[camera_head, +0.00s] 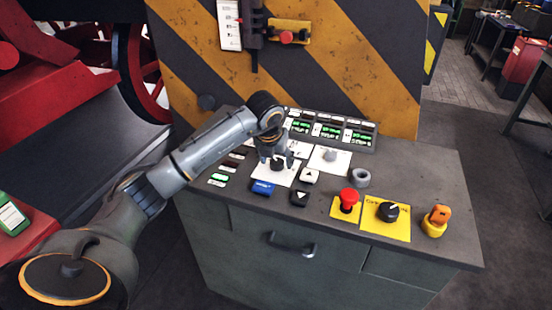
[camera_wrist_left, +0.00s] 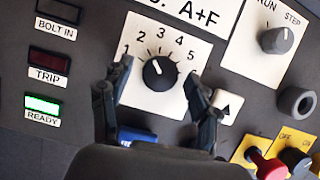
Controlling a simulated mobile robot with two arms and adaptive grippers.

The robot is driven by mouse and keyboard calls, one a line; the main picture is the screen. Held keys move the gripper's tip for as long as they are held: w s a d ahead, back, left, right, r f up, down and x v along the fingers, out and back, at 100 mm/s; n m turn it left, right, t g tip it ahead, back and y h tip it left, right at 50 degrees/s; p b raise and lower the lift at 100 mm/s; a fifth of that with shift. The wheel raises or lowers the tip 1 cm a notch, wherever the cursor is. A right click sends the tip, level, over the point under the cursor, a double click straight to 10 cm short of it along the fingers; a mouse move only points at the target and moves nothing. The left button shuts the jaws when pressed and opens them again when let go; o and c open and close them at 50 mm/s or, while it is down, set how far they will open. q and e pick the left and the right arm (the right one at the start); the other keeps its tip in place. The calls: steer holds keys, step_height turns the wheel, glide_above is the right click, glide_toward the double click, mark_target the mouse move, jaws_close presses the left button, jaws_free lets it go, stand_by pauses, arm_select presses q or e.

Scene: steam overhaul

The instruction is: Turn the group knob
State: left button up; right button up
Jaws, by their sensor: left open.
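In the head view the plate (camera_head: 287,178) lies on the console top, and the knob is partly hidden by the gripper. My left gripper (camera_head: 277,160) is open above the knob. In the left wrist view its fingers (camera_wrist_left: 157,80) stand on either side of the knob, apart from it. My right gripper is not in view.
A RUN/STEP knob (camera_wrist_left: 278,40), a grey ring (camera_head: 359,177), a blue button (camera_head: 262,187) and arrow buttons (camera_head: 309,176) are close by. A red mushroom button (camera_head: 348,197), a black knob (camera_head: 388,212) and an orange piece (camera_head: 438,215) stand farther right. A striped panel (camera_head: 340,60) rises behind.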

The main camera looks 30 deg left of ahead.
arm_select(q)
steer(key=shift+c, duration=1)
steer(key=c, duration=1)
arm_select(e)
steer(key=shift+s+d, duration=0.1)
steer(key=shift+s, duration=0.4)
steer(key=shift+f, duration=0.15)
